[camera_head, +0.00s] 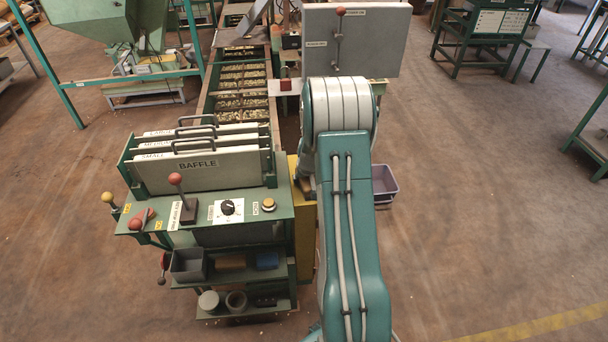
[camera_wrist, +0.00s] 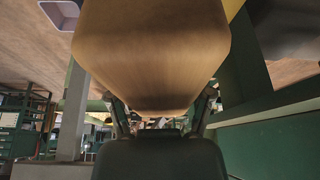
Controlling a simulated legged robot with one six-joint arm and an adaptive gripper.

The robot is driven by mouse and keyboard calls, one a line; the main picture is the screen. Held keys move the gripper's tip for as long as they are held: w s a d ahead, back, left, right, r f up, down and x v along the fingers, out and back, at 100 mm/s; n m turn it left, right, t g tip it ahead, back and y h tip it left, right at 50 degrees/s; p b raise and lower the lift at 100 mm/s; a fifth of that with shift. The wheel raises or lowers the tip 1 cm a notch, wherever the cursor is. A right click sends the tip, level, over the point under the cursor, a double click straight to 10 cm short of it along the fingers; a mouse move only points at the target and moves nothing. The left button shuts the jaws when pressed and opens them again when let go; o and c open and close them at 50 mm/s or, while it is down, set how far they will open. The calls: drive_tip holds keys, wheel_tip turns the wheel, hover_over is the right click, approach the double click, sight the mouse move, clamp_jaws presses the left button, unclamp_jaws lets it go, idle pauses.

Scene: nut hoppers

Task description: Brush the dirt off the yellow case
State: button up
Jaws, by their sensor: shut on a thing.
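The yellow case (camera_head: 304,235) is a tall panel on the right side of the green machine, partly hidden behind my arm in the head view. A small yellow patch (camera_wrist: 234,8) shows at the top of the wrist view. My gripper (camera_wrist: 160,112) is shut on a broad brown wooden piece (camera_wrist: 150,50), which looks like the brush. It fills the upper middle of the wrist view. Its bristles are not visible, and I cannot tell whether it touches the case. I see no clear dirt on the visible part of the case.
The green machine's control top (camera_head: 250,208) carries a knob, levers and a button beside the case. Baffle plates (camera_head: 200,170) stand behind it. A purple-grey bin (camera_head: 384,184) sits on the floor right of my arm. A grey panel (camera_head: 375,40) stands behind. The floor at right is open.

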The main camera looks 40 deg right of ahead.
drive_tip(key=shift+s+a+f, duration=0.15)
drive_tip(key=shift+s+a, duration=0.3)
drive_tip(key=shift+s, duration=0.35)
drive_tip(key=shift+s+a+f, duration=0.1)
drive_tip(key=shift+s+a, duration=0.35)
drive_tip(key=shift+s, duration=0.3)
drive_tip(key=shift+s+a, duration=0.55)
drive_tip(key=shift+s, duration=0.3)
drive_tip(key=shift+s+a, duration=0.5)
drive_tip(key=shift+s, duration=0.3)
drive_tip(key=shift+w+d+r, duration=0.1)
drive_tip(key=shift+w+r, duration=0.1)
drive_tip(key=shift+r, duration=3)
drive_tip(key=shift+r, duration=1.55)
